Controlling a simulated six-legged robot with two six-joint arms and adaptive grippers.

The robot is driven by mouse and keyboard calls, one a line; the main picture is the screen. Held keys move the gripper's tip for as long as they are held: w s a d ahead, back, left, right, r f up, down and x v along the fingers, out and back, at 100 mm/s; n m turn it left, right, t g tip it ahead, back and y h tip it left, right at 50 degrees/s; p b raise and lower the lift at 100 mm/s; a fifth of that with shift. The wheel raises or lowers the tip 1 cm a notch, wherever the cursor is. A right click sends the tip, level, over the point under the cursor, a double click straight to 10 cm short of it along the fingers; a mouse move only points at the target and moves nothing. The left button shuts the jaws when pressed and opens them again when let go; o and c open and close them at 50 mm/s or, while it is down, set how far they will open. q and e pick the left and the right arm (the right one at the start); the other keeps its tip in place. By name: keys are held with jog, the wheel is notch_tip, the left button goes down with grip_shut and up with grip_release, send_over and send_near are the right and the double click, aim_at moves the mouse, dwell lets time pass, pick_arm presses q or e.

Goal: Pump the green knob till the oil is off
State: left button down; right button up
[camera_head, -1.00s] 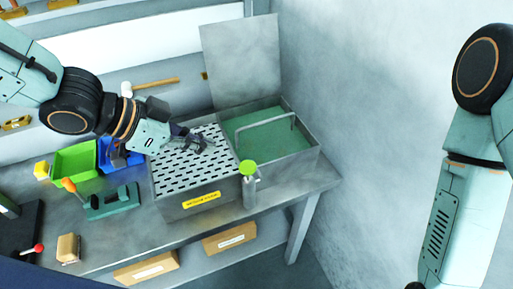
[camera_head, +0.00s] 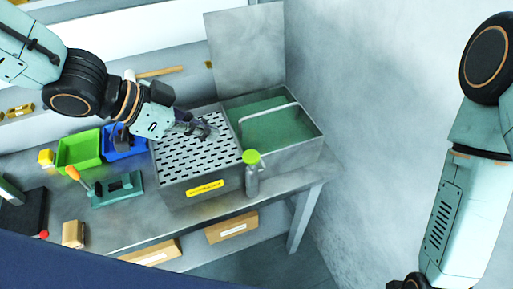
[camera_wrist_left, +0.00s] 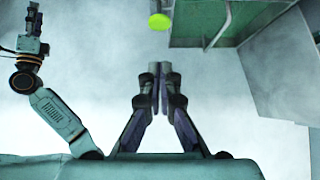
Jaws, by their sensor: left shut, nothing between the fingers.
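The green knob (camera_head: 251,157) sits on top of a grey pump cylinder (camera_head: 252,182) at the front of the metal washing tank. The knob also shows as a green disc at the top of the left wrist view (camera_wrist_left: 159,22). My left gripper (camera_head: 204,131) is over the perforated tray (camera_head: 172,181) of the tank, behind and to the left of the knob and apart from it. Its fingers are together and hold nothing, as the left wrist view also shows (camera_wrist_left: 157,82). The right arm stands at the right; its fingers are not clear in the head view. I see no clear oil on any part.
The green-floored basin (camera_head: 266,134) with a bar handle (camera_head: 270,111) adjoins the tray, with a raised lid (camera_head: 246,50) behind. Green (camera_head: 78,151) and blue (camera_head: 137,153) bins, a teal clamp (camera_head: 118,188) and a small box (camera_head: 73,234) lie to the left. A wall is at the right.

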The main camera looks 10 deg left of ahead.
pick_arm(q)
jog(key=shift+d+r, duration=0.2)
jog(key=shift+r, duration=0.4)
jog(key=shift+d+r, duration=0.15)
jog(key=shift+r, duration=0.4)
jog(key=shift+w+a, duration=0.1)
